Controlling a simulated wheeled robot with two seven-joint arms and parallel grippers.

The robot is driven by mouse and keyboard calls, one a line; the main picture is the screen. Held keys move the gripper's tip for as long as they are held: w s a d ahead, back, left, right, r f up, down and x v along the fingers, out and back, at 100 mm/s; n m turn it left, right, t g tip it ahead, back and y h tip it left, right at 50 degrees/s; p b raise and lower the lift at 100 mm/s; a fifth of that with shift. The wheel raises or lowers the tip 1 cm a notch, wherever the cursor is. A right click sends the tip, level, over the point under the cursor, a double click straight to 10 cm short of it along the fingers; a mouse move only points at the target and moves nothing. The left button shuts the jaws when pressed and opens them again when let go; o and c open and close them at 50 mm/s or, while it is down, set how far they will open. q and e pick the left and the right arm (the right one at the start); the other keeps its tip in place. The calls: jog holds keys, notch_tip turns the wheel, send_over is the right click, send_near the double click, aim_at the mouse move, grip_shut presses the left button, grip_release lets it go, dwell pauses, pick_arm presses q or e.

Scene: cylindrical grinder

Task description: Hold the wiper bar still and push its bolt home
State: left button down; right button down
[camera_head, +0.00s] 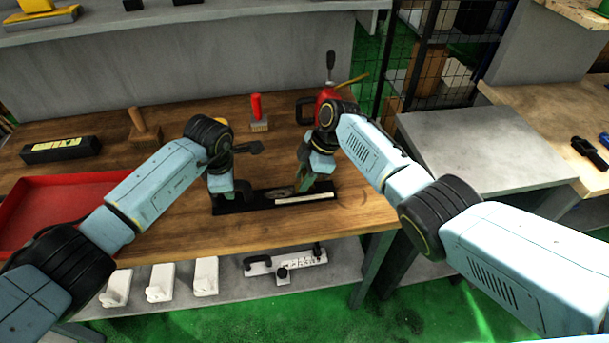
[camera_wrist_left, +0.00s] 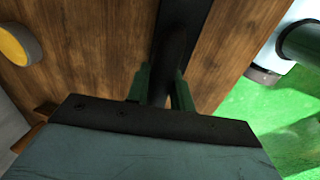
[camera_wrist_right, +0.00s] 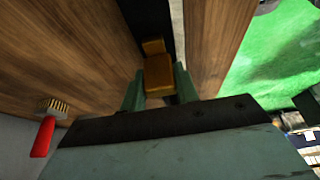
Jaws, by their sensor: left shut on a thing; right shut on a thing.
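The black wiper bar (camera_head: 262,203) lies across the wooden bench near its front edge, with a pale strip along its right part. My left gripper (camera_head: 243,190) is shut on a black upright part near the bar's left end; the left wrist view shows its green fingers either side of that black part (camera_wrist_left: 172,60). My right gripper (camera_head: 308,186) is over the bar's right half. In the right wrist view its fingers are shut on a brass-coloured block, seemingly the bolt (camera_wrist_right: 158,75), in line with the dark bar. How deep the bolt sits cannot be seen.
A red tray (camera_head: 75,185) is at the left, with a black box (camera_head: 60,150) behind it. A red-handled brush (camera_head: 257,112) and a red oil can (camera_head: 328,98) stand behind the bar. White parts (camera_head: 160,283) lie on the lower shelf.

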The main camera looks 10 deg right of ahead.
jog(key=d, duration=0.5)
jog(key=shift+d, duration=0.35)
pick_arm(q)
jog(key=shift+a, duration=0.1)
pick_arm(e)
jog(key=c, duration=1)
grip_release()
jog(key=shift+a, duration=0.1)
jog(key=shift+c, duration=0.2)
jog(key=shift+r, duration=0.1)
jog(key=v, duration=1.2)
